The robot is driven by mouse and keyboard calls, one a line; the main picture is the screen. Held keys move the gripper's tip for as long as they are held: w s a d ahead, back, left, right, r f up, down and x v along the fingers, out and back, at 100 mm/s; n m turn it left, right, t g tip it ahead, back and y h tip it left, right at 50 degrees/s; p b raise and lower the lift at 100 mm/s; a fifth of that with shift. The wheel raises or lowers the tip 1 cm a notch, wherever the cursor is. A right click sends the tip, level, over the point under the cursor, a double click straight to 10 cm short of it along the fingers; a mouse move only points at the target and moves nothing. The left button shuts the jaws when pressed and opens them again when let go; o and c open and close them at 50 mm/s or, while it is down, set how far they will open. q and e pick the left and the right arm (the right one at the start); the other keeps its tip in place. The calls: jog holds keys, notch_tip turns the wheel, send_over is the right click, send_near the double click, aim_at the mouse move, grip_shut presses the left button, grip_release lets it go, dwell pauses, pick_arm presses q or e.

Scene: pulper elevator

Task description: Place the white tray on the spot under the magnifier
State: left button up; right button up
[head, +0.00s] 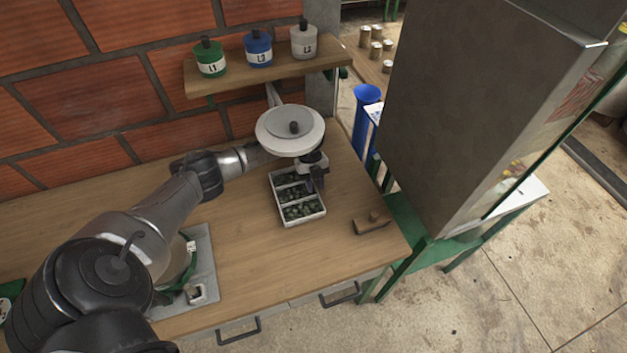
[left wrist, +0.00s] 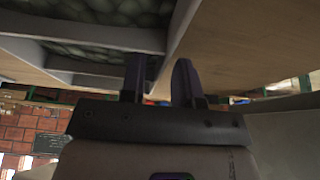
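The white tray (head: 284,222) lies on the wooden table, its compartments holding dark green pieces. The white round magnifier (head: 290,130) stands behind the tray on an arm from the wall, its head partly over the tray's far end. My left gripper (head: 317,182) is at the tray's right wall. The spot under the magnifier is hidden by the arm and magnifier head. My right gripper is not in view.
A shelf (head: 300,68) with green, blue and white jars is above the magnifier. A small wooden object (head: 371,222) lies right of the tray. A grey plate with a green-rimmed dish (head: 205,270) is at left. A large metal cabinet (head: 470,110) stands right.

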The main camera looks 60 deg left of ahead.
pick_arm(q)
jog(key=p+v, duration=0.1)
jog(key=v, duration=0.2)
jog(key=shift+d, duration=0.1)
jog(key=w+a+b, duration=0.1)
jog(key=a+b, duration=0.2)
jog(key=w+a+b, duration=0.1)
jog(key=a+b, duration=0.2)
jog(key=b, duration=0.1)
jog(key=a+b, duration=0.3)
jog(key=b, duration=0.1)
jog(key=shift+w+a+f, duration=0.25)
jog(key=shift+w+a, duration=0.1)
jog(key=shift+w, duration=0.05)
jog(key=shift+w+a+r+b, duration=0.1)
jog(key=shift+w+a+b, duration=0.1)
jog(key=shift+a+b, duration=0.7)
jog(key=shift+a+r+b, duration=0.1)
jog(key=shift+r+b, duration=0.05)
jog(key=shift+b, duration=0.4)
